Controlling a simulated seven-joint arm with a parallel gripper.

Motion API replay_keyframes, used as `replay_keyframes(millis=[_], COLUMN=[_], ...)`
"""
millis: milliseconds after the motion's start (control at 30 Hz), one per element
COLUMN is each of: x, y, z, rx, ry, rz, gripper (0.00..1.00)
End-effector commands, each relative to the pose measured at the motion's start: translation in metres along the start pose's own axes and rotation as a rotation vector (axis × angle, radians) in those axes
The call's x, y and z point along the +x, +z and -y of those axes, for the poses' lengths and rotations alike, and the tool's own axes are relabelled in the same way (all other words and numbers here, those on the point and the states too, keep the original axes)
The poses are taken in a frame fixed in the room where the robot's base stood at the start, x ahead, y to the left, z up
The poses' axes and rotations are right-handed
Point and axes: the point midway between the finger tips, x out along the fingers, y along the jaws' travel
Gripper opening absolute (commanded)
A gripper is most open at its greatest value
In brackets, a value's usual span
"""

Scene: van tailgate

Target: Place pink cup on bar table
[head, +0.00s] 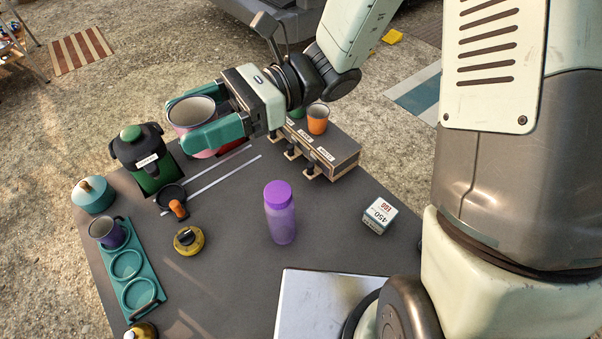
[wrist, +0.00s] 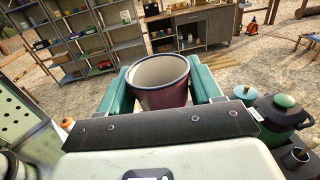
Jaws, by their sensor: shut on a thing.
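The pink cup (head: 193,108) is held upright between the teal fingers of my gripper (head: 182,122), near the far edge of the dark grey table (head: 240,258). Its pale inside and dark rim show, and the fingers cover parts of its sides. The cup also shows in the wrist view (wrist: 160,97), with a finger on each side. It looks raised above the table, but its exact height is hard to tell. No label marks which surface is the bar table.
A green lidded pot (head: 150,158) stands close left of the cup. A wooden rack (head: 335,160) with an orange cup (head: 317,120) is at right. A purple bottle (head: 280,213) and small box (head: 380,215) stand nearer. A teal tray (head: 125,265) holds a purple cup (head: 104,231).

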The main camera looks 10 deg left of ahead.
Motion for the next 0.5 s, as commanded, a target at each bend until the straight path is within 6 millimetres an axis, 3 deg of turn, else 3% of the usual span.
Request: replay_keyframes(millis=[100, 200, 400, 500], x=[0.02, 0.023, 0.001, -0.018], y=[-0.025, -0.046, -0.083, -0.095], z=[-0.039, -0.072, -0.122, -0.135], rx=[0.004, 0.006, 0.006, 0.006], ry=[0.335, 0.616, 1.182, 1.468], rz=[0.002, 0.001, 0.0, -0.001], gripper=[0.33, 0.33, 0.33, 0.33])
